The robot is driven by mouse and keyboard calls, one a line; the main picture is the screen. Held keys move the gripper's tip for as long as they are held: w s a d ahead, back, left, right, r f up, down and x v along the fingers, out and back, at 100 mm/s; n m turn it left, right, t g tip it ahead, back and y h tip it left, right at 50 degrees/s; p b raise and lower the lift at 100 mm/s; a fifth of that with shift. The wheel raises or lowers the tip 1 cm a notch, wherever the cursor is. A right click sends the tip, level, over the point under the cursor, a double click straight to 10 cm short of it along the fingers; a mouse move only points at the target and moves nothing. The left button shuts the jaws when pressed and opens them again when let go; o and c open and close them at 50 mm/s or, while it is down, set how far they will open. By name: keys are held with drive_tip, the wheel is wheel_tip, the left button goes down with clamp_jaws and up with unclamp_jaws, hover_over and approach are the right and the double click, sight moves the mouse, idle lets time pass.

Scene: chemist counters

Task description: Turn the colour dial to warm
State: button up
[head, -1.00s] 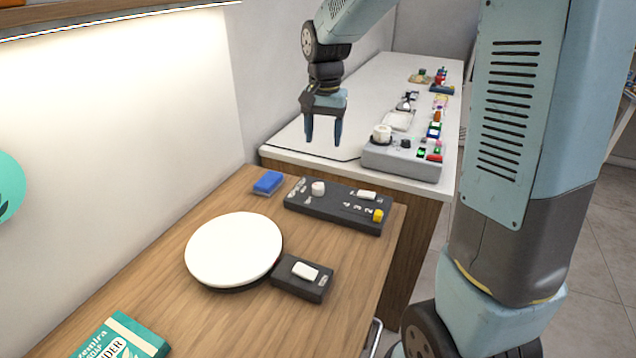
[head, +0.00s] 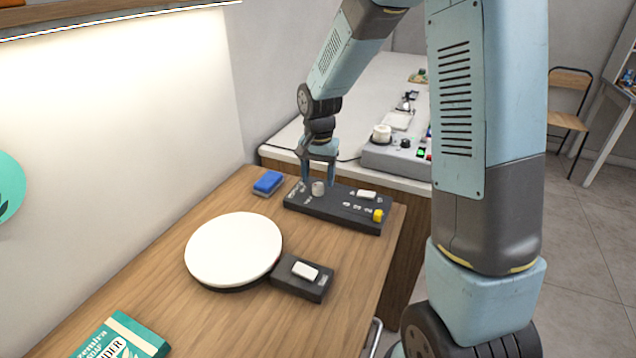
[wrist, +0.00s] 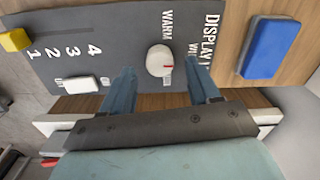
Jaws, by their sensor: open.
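The colour dial (head: 318,188) is a small round white knob at the left part of a dark control panel (head: 335,214) on the wooden counter. In the wrist view the dial (wrist: 160,61) has a red mark at its right side. The word WARM is printed beside it to the upper left, and a partly covered label starting with W is at its right. My gripper (head: 318,178) is open, pointing down over the dial. In the wrist view its fingers (wrist: 162,85) are on either side of the dial, apart from it. Contact cannot be told.
The panel also bears a white switch (head: 366,194) and a yellow knob (head: 378,215). A blue sponge-like block (head: 268,181) lies to the left. A round white turntable (head: 234,249) and a small dark switch box (head: 303,278) stand in front. A grey panel (head: 395,160) is behind.

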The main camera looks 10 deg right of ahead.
drive_tip(key=shift+f, duration=1.2)
drive_tip(key=c, duration=1)
